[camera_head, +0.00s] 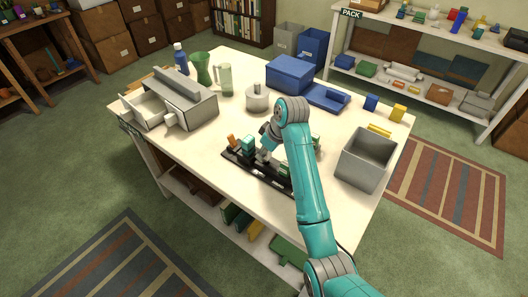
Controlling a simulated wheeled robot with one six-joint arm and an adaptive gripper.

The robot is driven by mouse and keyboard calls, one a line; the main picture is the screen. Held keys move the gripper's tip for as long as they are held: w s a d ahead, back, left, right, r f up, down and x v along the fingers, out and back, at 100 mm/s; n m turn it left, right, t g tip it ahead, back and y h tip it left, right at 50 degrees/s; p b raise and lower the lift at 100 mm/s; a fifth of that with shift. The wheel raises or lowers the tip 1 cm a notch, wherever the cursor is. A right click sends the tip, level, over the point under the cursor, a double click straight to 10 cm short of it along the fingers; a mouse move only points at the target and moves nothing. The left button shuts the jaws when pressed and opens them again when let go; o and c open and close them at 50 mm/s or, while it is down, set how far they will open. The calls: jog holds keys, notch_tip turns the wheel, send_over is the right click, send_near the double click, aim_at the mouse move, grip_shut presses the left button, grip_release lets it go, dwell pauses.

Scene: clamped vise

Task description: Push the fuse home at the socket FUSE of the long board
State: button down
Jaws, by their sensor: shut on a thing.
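The long board (238,159) is black and lies on the white table with several parts standing on it. An orange part (232,141) and a teal block (248,147) stand toward its left end, and a green part (284,169) is right of my gripper. My gripper (264,157) is over the middle of the board, pointing down, with its fingertips low near the board. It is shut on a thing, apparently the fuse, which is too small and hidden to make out. The socket FUSE and its label cannot be read.
A grey open bin (366,160) stands right of my arm. The table (190,143) is bare left of the board.

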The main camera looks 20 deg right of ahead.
jog(key=shift+f, duration=1.1)
jog(key=c, duration=0.9)
grip_release()
jog(key=shift+v, duration=3.8)
